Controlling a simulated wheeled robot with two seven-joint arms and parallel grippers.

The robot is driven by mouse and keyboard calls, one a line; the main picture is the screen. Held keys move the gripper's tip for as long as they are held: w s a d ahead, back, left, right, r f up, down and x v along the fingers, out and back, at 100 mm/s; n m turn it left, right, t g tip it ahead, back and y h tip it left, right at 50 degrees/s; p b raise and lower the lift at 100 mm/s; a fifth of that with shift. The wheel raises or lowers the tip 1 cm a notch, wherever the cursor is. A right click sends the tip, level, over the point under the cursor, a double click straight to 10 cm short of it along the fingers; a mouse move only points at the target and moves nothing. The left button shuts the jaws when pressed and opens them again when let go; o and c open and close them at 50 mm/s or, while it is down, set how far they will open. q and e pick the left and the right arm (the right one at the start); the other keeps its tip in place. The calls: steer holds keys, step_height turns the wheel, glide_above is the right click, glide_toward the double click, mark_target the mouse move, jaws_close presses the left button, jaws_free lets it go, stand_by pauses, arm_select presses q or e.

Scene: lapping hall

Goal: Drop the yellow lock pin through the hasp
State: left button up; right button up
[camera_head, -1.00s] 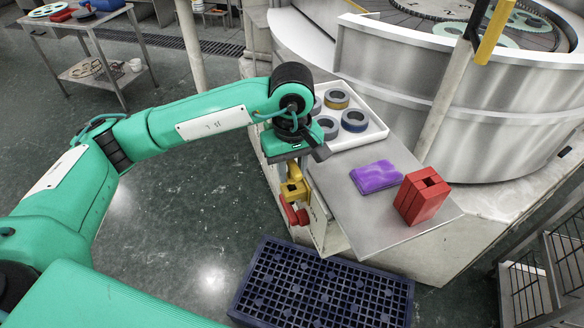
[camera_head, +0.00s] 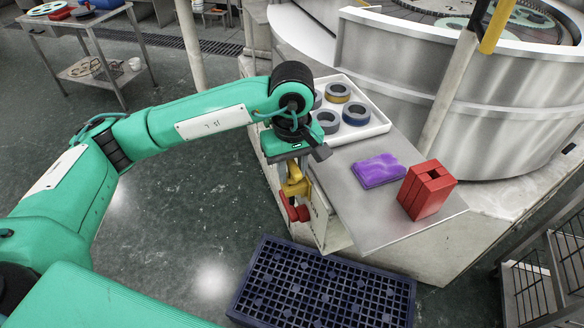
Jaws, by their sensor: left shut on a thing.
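My left gripper (camera_head: 293,170) points down at the near left edge of the steel worktop, seen partly from behind its own wrist. It is shut on the yellow lock pin (camera_head: 296,184), which hangs below it; the fingers are mostly hidden. My right gripper is out of view.
A purple pad (camera_head: 378,170) and a white tray (camera_head: 380,128) of grey rings lie on the steel worktop (camera_head: 375,225). A red knob-like part (camera_head: 297,213) shows just below the pin. A dark blue grid crate (camera_head: 320,290) is on the floor. The round lapping machine (camera_head: 480,100) stands behind.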

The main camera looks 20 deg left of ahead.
mark_target(293, 162)
arm_select(q)
steer(key=shift+f+b, duration=0.4)
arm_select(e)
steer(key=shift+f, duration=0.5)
arm_select(q)
steer(key=o, duration=1.1)
steer(key=shift+o, duration=0.2)
steer(key=shift+s+a, duration=0.1)
steer(key=shift+r, duration=0.1)
steer(key=shift+r, duration=0.25)
step_height(293, 162, up, 4)
steer(key=shift+r+b, duration=0.15)
steer(key=shift+b, duration=0.5)
step_height(293, 162, up, 7)
steer(key=shift+r+b, duration=0.1)
steer(key=shift+b, duration=0.3)
steer(key=shift+r, duration=0.8)
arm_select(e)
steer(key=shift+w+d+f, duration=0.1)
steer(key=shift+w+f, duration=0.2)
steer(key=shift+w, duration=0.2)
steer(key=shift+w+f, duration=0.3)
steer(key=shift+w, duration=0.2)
